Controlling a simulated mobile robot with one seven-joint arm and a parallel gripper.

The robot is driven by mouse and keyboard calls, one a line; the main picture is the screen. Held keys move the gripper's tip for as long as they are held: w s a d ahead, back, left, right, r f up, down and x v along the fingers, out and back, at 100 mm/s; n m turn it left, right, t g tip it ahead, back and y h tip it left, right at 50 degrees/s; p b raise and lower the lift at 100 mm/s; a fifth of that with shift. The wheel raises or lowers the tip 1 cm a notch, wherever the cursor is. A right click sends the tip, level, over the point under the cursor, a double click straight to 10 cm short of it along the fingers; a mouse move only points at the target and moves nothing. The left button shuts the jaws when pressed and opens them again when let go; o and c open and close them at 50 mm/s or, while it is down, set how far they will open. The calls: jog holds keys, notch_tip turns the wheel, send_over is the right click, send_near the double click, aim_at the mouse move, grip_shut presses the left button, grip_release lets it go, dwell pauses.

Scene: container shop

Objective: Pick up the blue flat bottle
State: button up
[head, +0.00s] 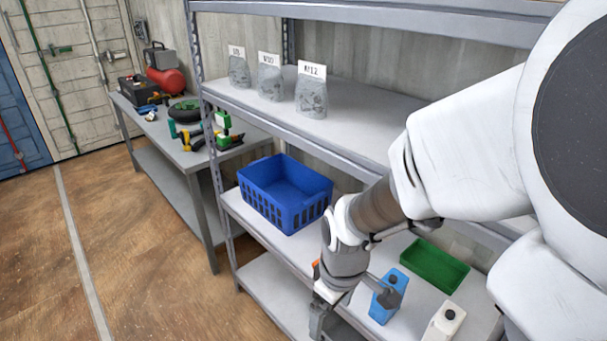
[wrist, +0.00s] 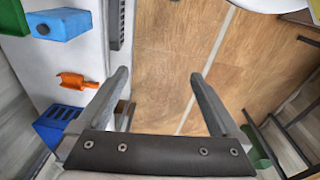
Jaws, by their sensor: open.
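The blue flat bottle (head: 388,297) stands on the middle shelf, with my wrist just left of it and partly in front of it. In the wrist view the blue bottle (wrist: 66,22) is at the upper left, its dark cap toward the camera. My gripper (wrist: 158,76) is open, with nothing between its fingers. It points down over the floor, just outside the shelf's front edge, apart from the bottle.
A white bottle (head: 443,322) stands right of the blue one, and a green tray (head: 435,266) lies behind. A blue basket (head: 285,192) is farther left. An orange object (wrist: 77,81) lies near the shelf edge. The upper shelf (head: 365,121) overhangs this one.

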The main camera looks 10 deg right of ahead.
jog(key=d+f+n+g+h+b, duration=0.1)
jog(key=d+f+n+h+b, duration=0.2)
jog(key=f, duration=0.8)
jog(key=n+t+h+b, duration=0.7)
jog(key=n+h+b, duration=0.3)
jog(key=n, duration=0.4)
send_near(397, 280)
jog(key=shift+y, duration=0.6)
jog(key=b+x, duration=0.5)
jog(key=x, duration=0.2)
jog(key=shift+f, duration=0.1)
jog(key=b+x, duration=0.2)
jog(key=x, duration=0.2)
jog(key=shift+f, duration=0.25)
jog(key=shift+w+d+f+b, duration=0.1)
jog(key=shift+w+d+b, duration=0.25)
jog(key=shift+d, duration=0.1)
